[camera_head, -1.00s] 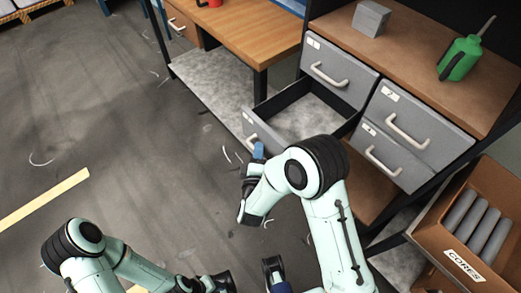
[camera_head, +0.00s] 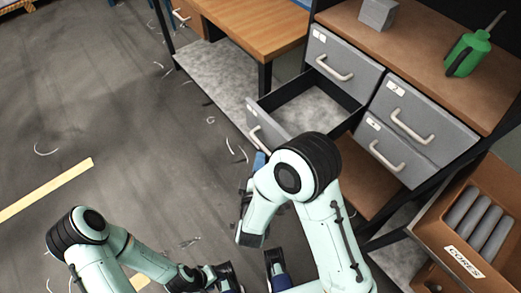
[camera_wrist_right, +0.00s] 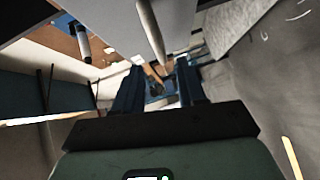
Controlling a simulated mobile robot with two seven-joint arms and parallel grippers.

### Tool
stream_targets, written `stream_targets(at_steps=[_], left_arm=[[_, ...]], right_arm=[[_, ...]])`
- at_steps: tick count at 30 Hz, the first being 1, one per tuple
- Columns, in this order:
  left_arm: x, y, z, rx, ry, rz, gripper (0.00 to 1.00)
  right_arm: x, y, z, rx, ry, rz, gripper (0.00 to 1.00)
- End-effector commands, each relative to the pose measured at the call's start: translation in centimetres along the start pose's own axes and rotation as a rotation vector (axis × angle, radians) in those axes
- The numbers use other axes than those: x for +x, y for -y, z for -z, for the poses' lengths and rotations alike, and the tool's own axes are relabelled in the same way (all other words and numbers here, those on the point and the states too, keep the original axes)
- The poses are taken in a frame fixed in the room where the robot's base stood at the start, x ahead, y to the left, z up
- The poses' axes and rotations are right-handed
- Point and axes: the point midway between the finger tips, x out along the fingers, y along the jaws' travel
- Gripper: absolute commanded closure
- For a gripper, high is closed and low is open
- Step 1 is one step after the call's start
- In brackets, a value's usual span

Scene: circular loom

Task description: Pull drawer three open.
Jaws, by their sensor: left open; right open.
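The grey drawer cabinet has a lower-left drawer (camera_head: 312,108) standing out from it, its empty inside showing. I take this as drawer three; its label is not readable. Its pale handle (camera_head: 251,136) is on the front, partly seen. My right gripper (camera_head: 260,162) is just below that front, mostly hidden behind my right arm. In the right wrist view its two blue fingers (camera_wrist_right: 160,88) are apart, and a pale handle bar (camera_wrist_right: 150,30) reaches down toward the gap between them. Whether it touches is unclear. My left gripper (camera_head: 251,270) is open and empty at the bottom.
Drawer one (camera_head: 343,62), drawer two (camera_head: 408,110) and the lower-right drawer (camera_head: 392,150) are closed. A green can (camera_head: 468,53) and a grey block (camera_head: 377,13) are on top. A box of cores (camera_head: 448,215) stands at right. Open floor lies left.

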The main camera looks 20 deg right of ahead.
Motion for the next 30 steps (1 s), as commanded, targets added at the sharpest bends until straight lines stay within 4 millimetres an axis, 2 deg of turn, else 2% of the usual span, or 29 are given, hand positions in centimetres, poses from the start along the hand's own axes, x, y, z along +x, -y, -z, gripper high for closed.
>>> stream_targets(at_steps=[3, 9, 14, 30], left_arm=[[0.0, 0.0, 0.0, 0.000, 0.001, 0.000, 0.57], [0.0, 0.0, 0.0, 0.000, 0.001, 0.000, 0.57], [0.0, 0.0, 0.0, 0.000, 0.001, 0.000, 0.57], [-0.1, 0.0, 0.0, 0.000, 0.001, 0.000, 0.57]], right_arm=[[-2.6, 0.0, 0.1, -0.002, -0.004, 0.001, 0.60], [-5.0, 0.1, 0.1, 0.000, -0.002, 0.001, 0.60], [-5.6, 0.0, 0.0, -0.001, 0.001, 0.000, 0.60], [-5.5, 0.1, -0.1, 0.003, 0.001, 0.004, 0.60]])
